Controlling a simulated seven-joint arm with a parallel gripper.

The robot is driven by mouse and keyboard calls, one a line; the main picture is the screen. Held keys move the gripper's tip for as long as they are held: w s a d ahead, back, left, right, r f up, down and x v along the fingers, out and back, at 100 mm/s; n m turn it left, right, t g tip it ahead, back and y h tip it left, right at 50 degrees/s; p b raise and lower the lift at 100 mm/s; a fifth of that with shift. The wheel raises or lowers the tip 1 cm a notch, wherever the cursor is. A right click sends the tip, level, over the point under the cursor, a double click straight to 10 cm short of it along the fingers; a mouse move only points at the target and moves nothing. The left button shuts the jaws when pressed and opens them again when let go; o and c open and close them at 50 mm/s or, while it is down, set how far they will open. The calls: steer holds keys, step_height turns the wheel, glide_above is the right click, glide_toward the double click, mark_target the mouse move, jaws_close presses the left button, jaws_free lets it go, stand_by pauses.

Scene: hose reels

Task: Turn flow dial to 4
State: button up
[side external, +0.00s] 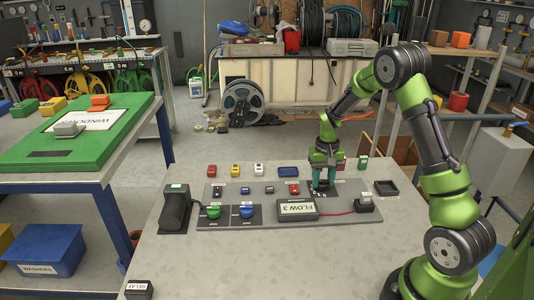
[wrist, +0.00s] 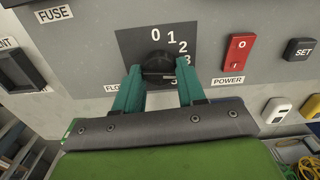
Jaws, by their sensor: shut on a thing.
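The flow dial (wrist: 157,63) is a round black knob on a dark plate marked 0, 1, 2, 3 in the wrist view.
A red POWER switch (wrist: 238,51) and a black SET button (wrist: 299,49) sit close to the dial. Green (side external: 213,211) and blue (side external: 247,211) knobs stand on the panel's left. A red cable runs from the display to a small box (side external: 365,201).

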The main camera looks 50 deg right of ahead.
steer(key=shift+m, duration=2.2)
steer(key=o, duration=1.1)
steer(key=shift+c, duration=0.2)
step_height(320, 180, up, 17)
